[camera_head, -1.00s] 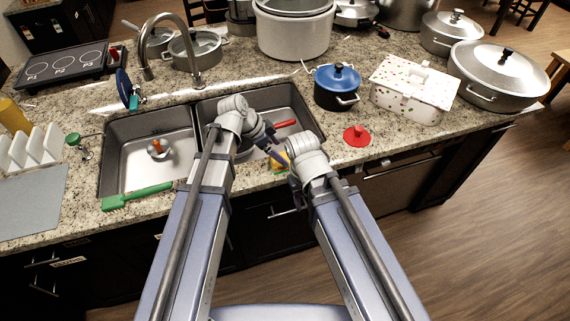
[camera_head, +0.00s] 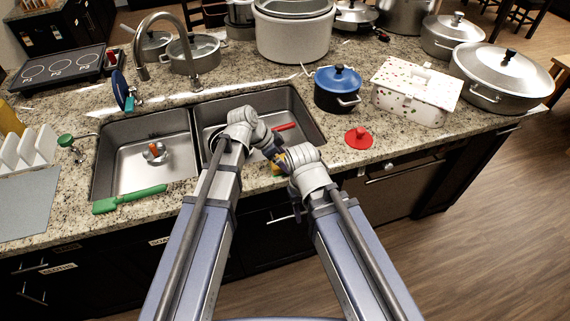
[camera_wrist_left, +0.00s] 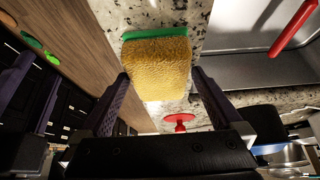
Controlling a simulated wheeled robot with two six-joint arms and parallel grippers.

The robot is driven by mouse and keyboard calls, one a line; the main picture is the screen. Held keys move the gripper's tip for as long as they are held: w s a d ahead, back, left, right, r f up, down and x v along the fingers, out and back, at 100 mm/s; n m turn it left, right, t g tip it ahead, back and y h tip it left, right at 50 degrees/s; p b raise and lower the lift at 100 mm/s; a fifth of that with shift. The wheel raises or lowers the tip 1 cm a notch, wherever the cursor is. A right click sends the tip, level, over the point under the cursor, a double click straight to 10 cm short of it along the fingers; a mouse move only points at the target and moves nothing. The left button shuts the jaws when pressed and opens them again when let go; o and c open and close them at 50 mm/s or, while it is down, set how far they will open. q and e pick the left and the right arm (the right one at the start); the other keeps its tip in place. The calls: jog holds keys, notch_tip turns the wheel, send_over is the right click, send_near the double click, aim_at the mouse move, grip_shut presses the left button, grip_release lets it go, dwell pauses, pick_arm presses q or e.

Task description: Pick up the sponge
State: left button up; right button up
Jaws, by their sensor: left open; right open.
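The sponge (camera_wrist_left: 158,66) is a yellow block with a green layer on its far side. In the left wrist view it sits between the two spread fingers of my left gripper (camera_wrist_left: 160,76), close to both fingertips; I cannot tell whether they touch it. In the head view only a sliver of the sponge (camera_head: 277,171) shows at the counter's front edge, mostly hidden by my grippers. My right gripper (camera_head: 283,160) is beside it, close to the left one. Its open purple fingers also show at the left of the left wrist view (camera_wrist_left: 34,98).
The double sink (camera_head: 146,181) lies behind and left, with a red handle (camera_head: 285,127) in its right basin. A red lid (camera_head: 359,138) and a blue pot (camera_head: 337,90) stand to the right. A green-handled brush (camera_head: 130,199) lies along the sink's front edge.

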aim_at(285, 160)
pick_arm(q)
jog(key=shift+f, duration=0.25)
jog(key=c, duration=1.4)
jog(key=shift+o, duration=0.2)
jog(key=shift+r, duration=0.1)
notch_tip(285, 160, up, 10)
jog(key=p, duration=1)
jog(key=shift+r, duration=0.25)
jog(key=shift+f, duration=0.1)
